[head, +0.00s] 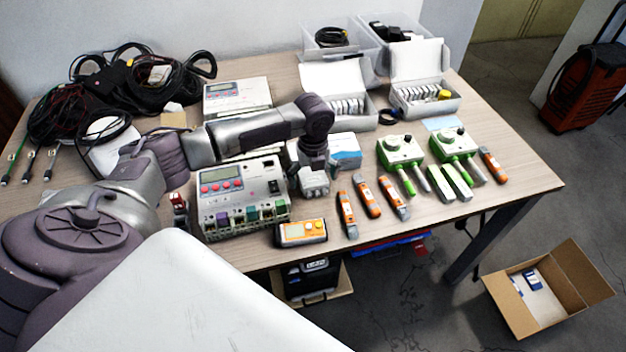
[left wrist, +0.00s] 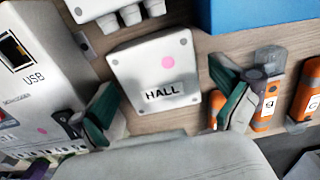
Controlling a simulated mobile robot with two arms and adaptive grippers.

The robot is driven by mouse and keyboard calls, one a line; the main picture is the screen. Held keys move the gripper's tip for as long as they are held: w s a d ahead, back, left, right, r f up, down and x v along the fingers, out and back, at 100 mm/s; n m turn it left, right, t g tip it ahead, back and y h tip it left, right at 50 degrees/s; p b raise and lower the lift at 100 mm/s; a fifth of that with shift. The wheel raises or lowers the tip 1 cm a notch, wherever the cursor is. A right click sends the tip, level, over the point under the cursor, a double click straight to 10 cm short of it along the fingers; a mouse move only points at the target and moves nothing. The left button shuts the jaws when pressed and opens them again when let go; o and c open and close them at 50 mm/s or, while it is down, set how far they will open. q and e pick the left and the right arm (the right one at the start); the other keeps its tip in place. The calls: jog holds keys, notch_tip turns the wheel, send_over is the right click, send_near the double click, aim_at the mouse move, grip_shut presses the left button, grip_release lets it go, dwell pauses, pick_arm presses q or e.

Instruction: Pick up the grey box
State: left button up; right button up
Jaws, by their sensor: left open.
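A light grey box (left wrist: 150,68) marked HALL, with a pink dot, lies on the table in the left wrist view. My left gripper (left wrist: 168,112) is open above the table, with its green-padded fingers apart on either side of the box's near part. I cannot tell whether they touch it. In the head view my left gripper (head: 314,184) points down between the large meter unit and the orange tools, and it hides most of the box there. My right gripper is not in view.
The meter unit (head: 243,194) with a USB port stands close left of the gripper. Orange tools (head: 367,197) lie close right. A blue and white box (head: 345,150) stands behind. An orange handheld meter (head: 301,232) lies in front. An open cardboard box (head: 545,290) is on the floor.

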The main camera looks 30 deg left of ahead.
pick_arm(q)
jog(key=c, duration=1.1)
jog(key=shift+c, duration=0.3)
jog(key=shift+r, duration=0.2)
